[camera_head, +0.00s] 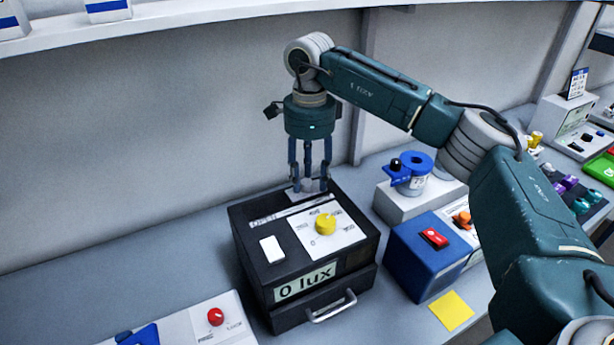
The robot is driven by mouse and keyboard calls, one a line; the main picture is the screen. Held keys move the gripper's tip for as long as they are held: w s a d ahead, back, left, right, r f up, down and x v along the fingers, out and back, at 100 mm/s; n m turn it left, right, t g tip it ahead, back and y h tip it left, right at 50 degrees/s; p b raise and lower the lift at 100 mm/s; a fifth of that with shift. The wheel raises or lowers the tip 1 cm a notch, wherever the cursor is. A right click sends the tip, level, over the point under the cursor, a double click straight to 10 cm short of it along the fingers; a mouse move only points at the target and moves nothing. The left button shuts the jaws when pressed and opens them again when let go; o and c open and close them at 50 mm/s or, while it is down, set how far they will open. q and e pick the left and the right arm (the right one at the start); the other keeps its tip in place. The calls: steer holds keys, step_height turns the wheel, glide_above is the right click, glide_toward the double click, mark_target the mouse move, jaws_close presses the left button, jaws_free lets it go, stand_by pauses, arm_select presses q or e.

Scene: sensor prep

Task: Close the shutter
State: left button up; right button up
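A black box (254,239) stands on the bench against the wall, with a "0 lux" display on its front. A pale strip (290,217) with the word OPEN lies along the back of its top. My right gripper (310,188) points straight down at the box's back edge, its fingers apart. A light grey piece shows between and under the fingertips; I cannot tell whether it is gripped or which part it is. The shutter itself cannot be clearly made out there. My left gripper is not in view.
The box top has a yellow knob (325,224) and white switch (272,249); a drawer handle (332,306) sticks out in front. A blue box (420,262) with a red switch stands to the right. A red-knob panel (216,317) is front left.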

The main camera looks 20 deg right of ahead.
steer(key=shift+a+r, duration=0.1)
steer(key=shift+r, duration=0.2)
step_height(320, 180, up, 11)
steer(key=shift+r, duration=0.15)
stand_by(0.6)
